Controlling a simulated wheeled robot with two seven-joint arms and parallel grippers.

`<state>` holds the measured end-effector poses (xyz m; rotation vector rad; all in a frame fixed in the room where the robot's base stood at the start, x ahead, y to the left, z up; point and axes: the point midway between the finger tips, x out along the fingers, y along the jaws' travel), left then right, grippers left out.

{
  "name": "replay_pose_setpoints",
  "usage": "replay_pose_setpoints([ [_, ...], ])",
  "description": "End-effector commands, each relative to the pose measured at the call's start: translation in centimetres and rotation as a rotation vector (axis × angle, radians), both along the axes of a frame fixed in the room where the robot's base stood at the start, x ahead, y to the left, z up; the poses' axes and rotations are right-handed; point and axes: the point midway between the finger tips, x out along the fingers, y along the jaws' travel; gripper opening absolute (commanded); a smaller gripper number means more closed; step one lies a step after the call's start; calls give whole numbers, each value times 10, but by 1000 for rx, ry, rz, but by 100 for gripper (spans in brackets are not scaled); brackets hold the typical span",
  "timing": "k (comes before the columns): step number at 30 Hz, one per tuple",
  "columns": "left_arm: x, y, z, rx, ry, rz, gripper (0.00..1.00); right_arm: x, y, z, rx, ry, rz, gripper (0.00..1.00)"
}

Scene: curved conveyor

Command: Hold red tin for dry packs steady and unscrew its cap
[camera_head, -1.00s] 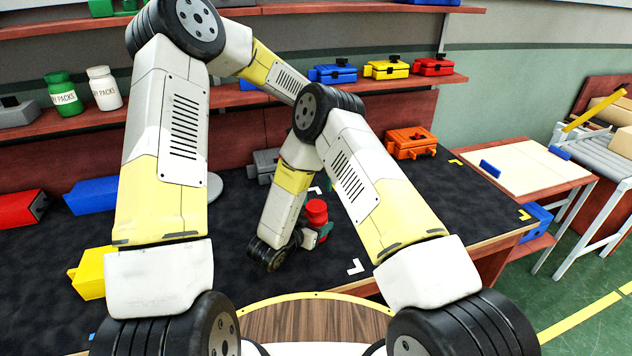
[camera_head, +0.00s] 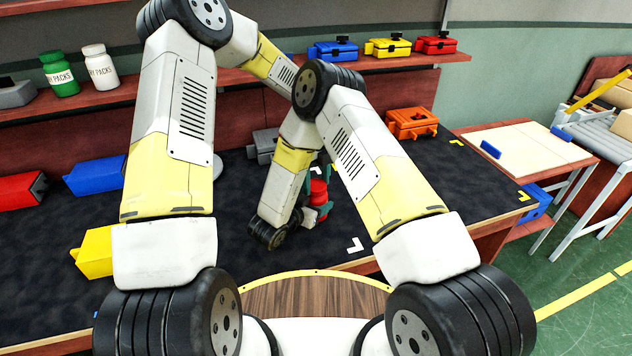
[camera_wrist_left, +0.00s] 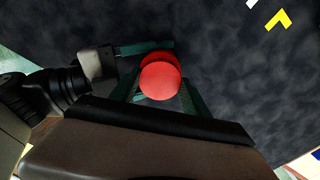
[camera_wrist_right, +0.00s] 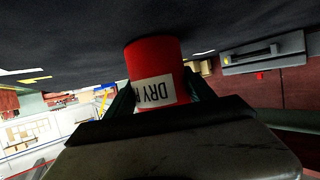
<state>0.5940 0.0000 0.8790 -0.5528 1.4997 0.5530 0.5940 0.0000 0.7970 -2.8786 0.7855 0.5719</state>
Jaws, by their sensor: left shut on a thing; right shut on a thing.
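The red tin (camera_head: 319,196) stands upright on the dark table mat, partly hidden by my arms. Its round red cap (camera_wrist_left: 160,82) is seen from above in the left wrist view, with the tin's body just behind it. My left gripper (camera_wrist_left: 160,92) comes from above and is shut on the cap, one green finger on each side. My right gripper (camera_wrist_right: 160,96) is shut on the tin's body from the side, and the label reading DRY (camera_wrist_right: 155,92) shows upside down between its fingers. The cap is hidden in the right wrist view.
An orange box (camera_head: 411,123) and a grey box (camera_head: 265,145) stand behind the tin. Blue (camera_head: 96,175), yellow (camera_head: 95,251) and red (camera_head: 20,190) boxes lie at the left. A shelf behind holds green (camera_head: 60,75) and white (camera_head: 101,70) tins. The mat right of the tin is clear.

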Motion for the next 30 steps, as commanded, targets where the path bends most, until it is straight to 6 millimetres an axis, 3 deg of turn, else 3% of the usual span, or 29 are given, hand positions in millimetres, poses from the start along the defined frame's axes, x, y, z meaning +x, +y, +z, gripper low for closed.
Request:
replay_pose_setpoints([
  [4,0,0,0,0,0,22,5,0,0,0,0,0,0,0],
  [7,0,-1,1,1,-2,139,5,0,0,0,0,0,0,0],
  [21,0,-1,1,1,-3,1382,5,0,0,0,0,0,0,0],
  [25,0,-1,1,0,-2,1620,5,0,0,0,0,0,0,0],
  [30,0,0,1,0,-1,1735,5,0,0,0,0,0,0,0],
])
